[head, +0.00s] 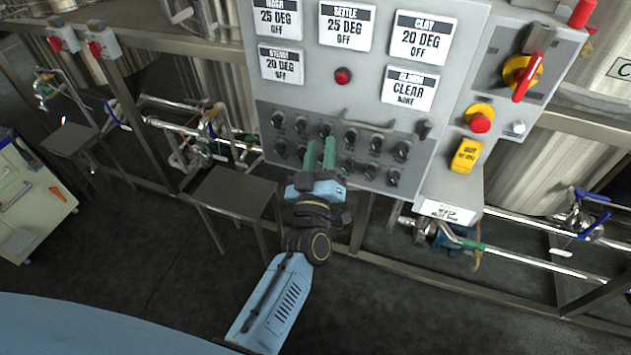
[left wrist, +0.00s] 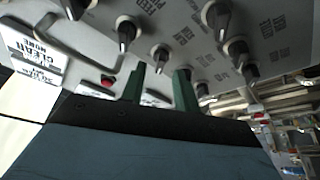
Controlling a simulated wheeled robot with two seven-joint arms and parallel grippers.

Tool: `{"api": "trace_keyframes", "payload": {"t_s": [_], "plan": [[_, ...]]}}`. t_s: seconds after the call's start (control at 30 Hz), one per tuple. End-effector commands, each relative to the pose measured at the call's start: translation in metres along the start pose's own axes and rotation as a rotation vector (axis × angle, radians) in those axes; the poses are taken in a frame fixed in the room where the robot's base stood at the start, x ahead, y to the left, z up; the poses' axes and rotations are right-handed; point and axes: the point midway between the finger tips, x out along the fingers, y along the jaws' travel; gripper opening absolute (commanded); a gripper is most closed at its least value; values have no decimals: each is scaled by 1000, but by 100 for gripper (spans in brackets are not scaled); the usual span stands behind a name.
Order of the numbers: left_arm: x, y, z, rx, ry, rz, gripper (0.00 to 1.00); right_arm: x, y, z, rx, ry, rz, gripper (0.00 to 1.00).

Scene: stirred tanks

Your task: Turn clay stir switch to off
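The control cabinet (head: 375,105) carries a dark lower strip with two rows of black rotary knobs; their labels are too small to read, so I cannot tell which is the clay stir switch. A display (head: 423,38) above reads "CLAY 20 DEG OFF". My left gripper (head: 320,150) is in front of the strip's middle, its two green fingers apart and pointing at the panel. In the left wrist view, one black knob (left wrist: 160,57) shows just beyond and between the fingertips (left wrist: 159,76). I cannot tell whether they touch it. My right gripper is not in view.
A bar handle (head: 368,120) sticks out above the knobs. A red emergency button (head: 480,122) and a red-yellow rotary switch (head: 522,75) are at the right. A small dark table (head: 232,192) stands left of my gripper, with pipes behind.

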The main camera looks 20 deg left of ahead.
Motion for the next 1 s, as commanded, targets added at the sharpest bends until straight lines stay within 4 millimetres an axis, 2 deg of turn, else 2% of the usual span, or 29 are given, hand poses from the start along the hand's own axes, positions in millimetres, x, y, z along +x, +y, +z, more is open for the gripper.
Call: {"api": "trace_keyframes", "payload": {"t_s": [0.03, 0.2, 0.43, 0.6, 1.0], "plan": [[-13, -1, 1, 1, -3, -2, 31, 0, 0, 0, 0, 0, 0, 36], [-53, -1, 1, 1, -4, -2, 31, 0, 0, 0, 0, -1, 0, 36], [-93, -1, 1, 0, -3, -2, 31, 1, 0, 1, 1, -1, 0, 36], [-106, 0, 0, 0, -1, -1, 31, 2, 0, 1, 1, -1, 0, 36], [-107, 0, 0, -1, 0, -1, 31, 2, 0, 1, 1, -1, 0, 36]]}}
